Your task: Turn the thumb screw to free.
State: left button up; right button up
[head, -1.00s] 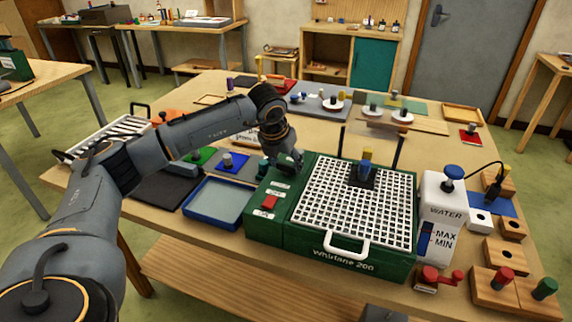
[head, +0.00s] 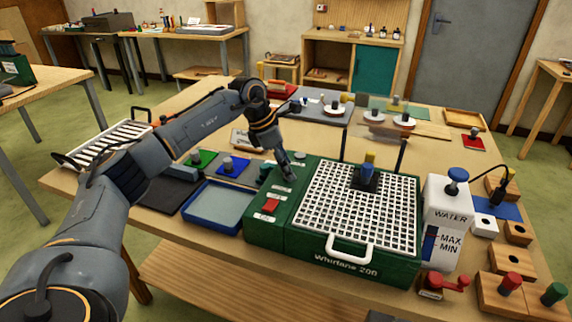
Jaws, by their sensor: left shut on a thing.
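The green machine (head: 268,231), marked "Whirlane 200", stands on the table with a white grid (head: 330,215) on top. My left gripper (head: 289,175) points down at the rear of the machine's left section, beside the grid. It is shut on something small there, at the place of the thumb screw. The fingers hide the screw, so its setting cannot be read. A dark green knob (head: 265,171) sits just left of the gripper, and a grey round part (head: 300,156) just behind it. My right gripper is not in view.
A red switch (head: 270,205) and white labels lie in front of the gripper. A blue tray (head: 187,210) is left of the machine. A black block with a blue and yellow piece (head: 368,168) stands on the grid. A water bottle (head: 445,240) and red crank (head: 445,281) are at right.

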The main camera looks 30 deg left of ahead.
pick_arm(q)
jog(key=m+g, duration=0.1)
jog(key=m, duration=0.1)
jog(key=m+h, duration=0.1)
jog(key=m, duration=0.2)
jog(key=shift+w+a+g, duration=0.1)
jog(key=shift+w+g, duration=0.05)
jog(key=shift+g, duration=0.25)
jog(key=shift+m, duration=0.3)
jog(key=o, duration=1.2)
jog(key=shift+c, duration=0.2)
jog(key=v, duration=1.2)
